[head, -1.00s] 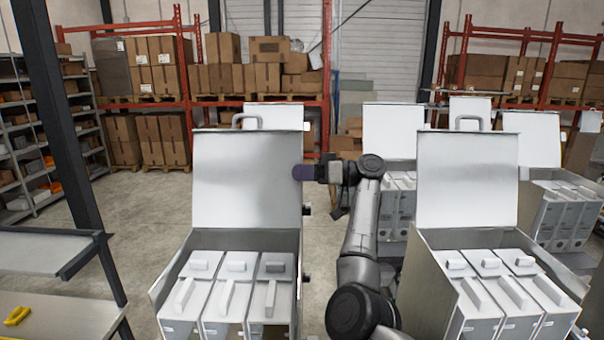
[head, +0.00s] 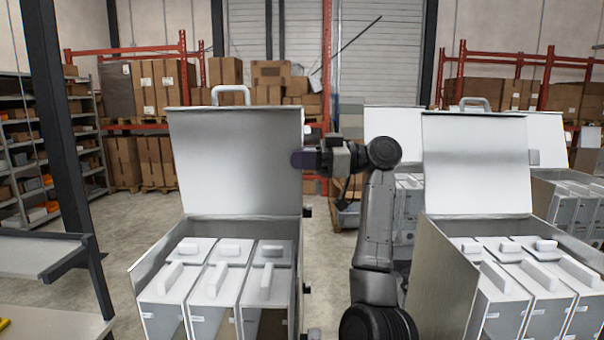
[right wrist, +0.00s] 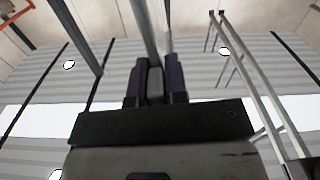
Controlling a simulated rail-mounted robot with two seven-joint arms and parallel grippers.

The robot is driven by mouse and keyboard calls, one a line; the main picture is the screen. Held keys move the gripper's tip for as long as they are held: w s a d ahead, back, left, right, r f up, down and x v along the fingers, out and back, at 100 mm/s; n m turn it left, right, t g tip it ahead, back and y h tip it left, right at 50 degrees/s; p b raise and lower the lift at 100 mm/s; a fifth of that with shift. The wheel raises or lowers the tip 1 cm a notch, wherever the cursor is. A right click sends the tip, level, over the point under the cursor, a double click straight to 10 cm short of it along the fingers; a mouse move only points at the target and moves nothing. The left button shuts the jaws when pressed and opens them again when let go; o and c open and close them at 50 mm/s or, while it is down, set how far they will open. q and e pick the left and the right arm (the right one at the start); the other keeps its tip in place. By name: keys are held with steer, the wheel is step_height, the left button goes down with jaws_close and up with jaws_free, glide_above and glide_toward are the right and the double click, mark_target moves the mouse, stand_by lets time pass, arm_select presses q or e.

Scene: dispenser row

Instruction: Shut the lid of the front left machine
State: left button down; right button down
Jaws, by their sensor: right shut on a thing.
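The front left machine (head: 137,300) is a grey-white box with several white canisters inside. Its lid (head: 235,160) stands up from the back edge, tilted a little toward me, with a handle (head: 231,94) on its top edge. The box is open. My right gripper (head: 302,159) is at the lid's right edge and is shut on it, below the top corner. In the right wrist view its dark fingers (right wrist: 154,85) close around a thin grey edge. My left gripper is not in view.
A similar machine with its lid (head: 476,165) up stands to the right, with my right arm between the two. More machines stand behind it. A grey table (head: 40,252) is at the left. Shelves with boxes line the back.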

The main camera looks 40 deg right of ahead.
steer(key=shift+s+a+n+b, duration=0.55)
steer(key=shift+s+n+b, duration=0.05)
steer(key=shift+b, duration=0.05)
steer(key=c, duration=1.1)
jaws_free()
steer(key=shift+f, duration=0.1)
steer(key=shift+c, duration=0.2)
steer(key=b+v, duration=0.2)
steer(key=v, duration=0.5)
steer(key=shift+s+d, duration=0.15)
steer(key=shift+d, duration=0.05)
